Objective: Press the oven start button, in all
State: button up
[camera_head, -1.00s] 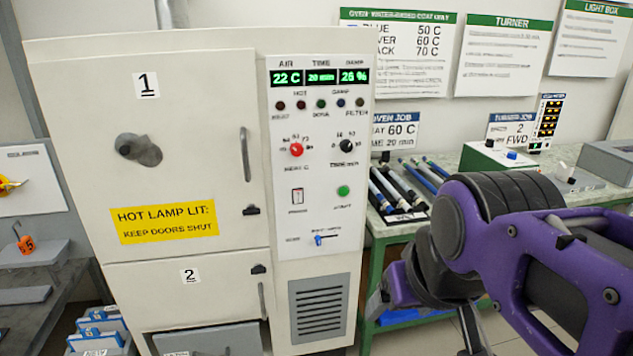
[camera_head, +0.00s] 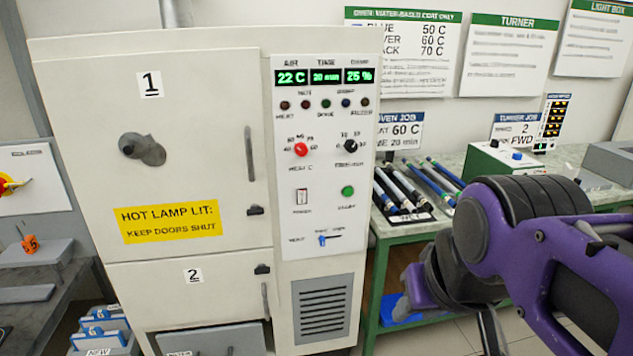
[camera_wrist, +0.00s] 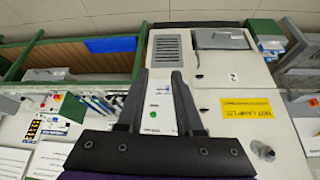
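The oven (camera_head: 200,60) has a control panel on its right side. The green start button (camera_head: 348,191) is at the panel's lower right, beside the power switch (camera_head: 302,197). In the wrist view, which is upside down, the green button (camera_wrist: 153,107) shows between my fingers, beyond them. My gripper (camera_wrist: 160,74) is open and empty, its two fingers apart. It is apart from the panel, as far as I can tell. In the head view my arm is at the right and my gripper is mostly hidden at the bottom.
Oven door 1 (camera_head: 90,100) and door 2 (camera_head: 130,295) look closed. A blue slider (camera_head: 322,240) is below the buttons. A green-framed bench (camera_head: 400,233) with several rods stands right of the oven. The displays read 22 C, 20 min and 25 %.

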grip_shut()
dwell(1.3)
